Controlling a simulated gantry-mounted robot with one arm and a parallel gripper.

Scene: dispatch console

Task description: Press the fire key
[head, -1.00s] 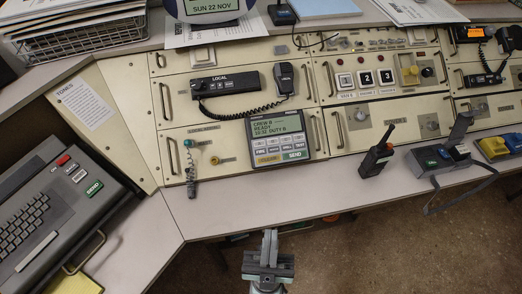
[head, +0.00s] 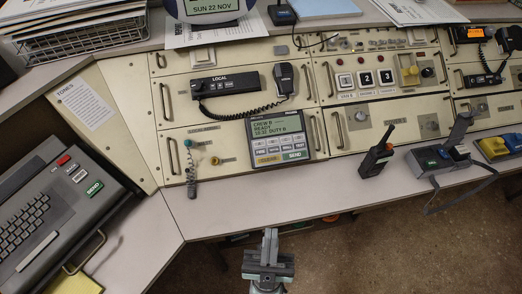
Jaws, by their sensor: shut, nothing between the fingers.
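The grey keypad unit (head: 306,133) with a green-lit screen is set in the cream console. Its screen shows several lines, among them "CREW B" and "READY". Below the screen is a row of small grey keys, and the leftmost, the fire key (head: 260,149), has lettering that is hard to read at this size. A yellow key and a green SEND key (head: 294,156) sit under that row. My gripper (head: 270,233) is shut and empty at the bottom middle. It is in front of the desk edge, below the keypad in the picture and apart from it. Nothing covers the keys.
A black handheld radio (head: 377,152) stands on the desk to the right of the keypad. A coiled cord hangs from the microphone (head: 285,78) above it. A grey keyboard machine (head: 40,215) is at the left. The desk strip (head: 250,205) before the keypad is clear.

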